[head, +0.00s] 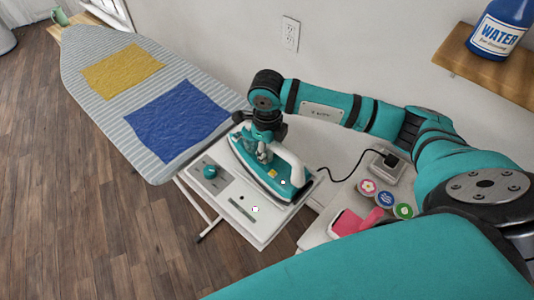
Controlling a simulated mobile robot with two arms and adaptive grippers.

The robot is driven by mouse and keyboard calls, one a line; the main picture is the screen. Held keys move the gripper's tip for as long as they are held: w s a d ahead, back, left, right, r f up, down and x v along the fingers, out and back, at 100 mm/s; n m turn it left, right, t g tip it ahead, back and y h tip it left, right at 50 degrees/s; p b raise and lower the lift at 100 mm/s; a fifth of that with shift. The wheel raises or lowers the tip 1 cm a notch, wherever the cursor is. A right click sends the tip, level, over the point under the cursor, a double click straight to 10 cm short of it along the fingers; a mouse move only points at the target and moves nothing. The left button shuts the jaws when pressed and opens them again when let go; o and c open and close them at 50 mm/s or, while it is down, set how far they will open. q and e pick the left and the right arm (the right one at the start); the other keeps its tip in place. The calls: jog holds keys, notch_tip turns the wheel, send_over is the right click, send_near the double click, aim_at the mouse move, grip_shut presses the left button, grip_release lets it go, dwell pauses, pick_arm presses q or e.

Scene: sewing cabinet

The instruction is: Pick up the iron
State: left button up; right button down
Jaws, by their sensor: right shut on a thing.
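The iron (267,173) is teal with a white handle and rests on, or very close above, a white control panel station (248,220) at the near end of the ironing board. My right gripper (263,156) reaches down from above and is shut on the iron, at the front of its handle. The fingers are small and partly hidden by the wrist. A black cord (341,177) runs from behind the iron to the right. My left gripper is not in view.
The striped ironing board (100,93) holds a yellow cloth (121,71) and a blue cloth (178,119). A stand at the right carries several round badges (385,198) and a pink item (346,222). A blue water bottle (501,30) stands on a wooden wall shelf (478,70).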

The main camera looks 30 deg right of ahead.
jog(key=shift+r, duration=0.3)
